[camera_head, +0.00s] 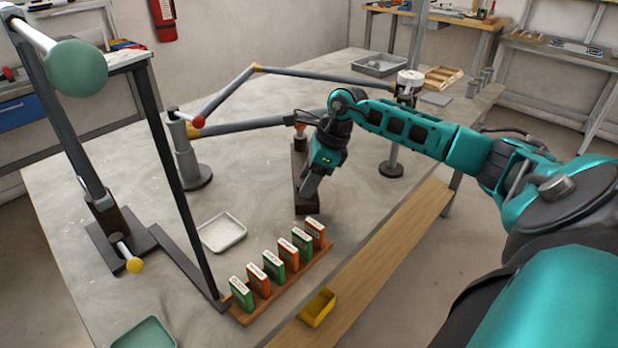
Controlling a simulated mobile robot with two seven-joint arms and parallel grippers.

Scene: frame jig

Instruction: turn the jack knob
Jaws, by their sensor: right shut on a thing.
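A jack with a long dark base (299,167) stands near the middle of the grey table. A short post with an orange top (300,128) rises at its far end. My right gripper (304,197) reaches down from the right and is shut at the near end of the base. The jack knob there is hidden by the fingers, and its angle cannot be told. My left gripper is not in view.
Green and orange boxes stand in a wooden rack (246,318) at the front. A white tray (221,233) lies left of the jack. A jointed frame of grey bars (325,74) spans behind my right gripper, between a thick post (187,160) and a thin post (393,160).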

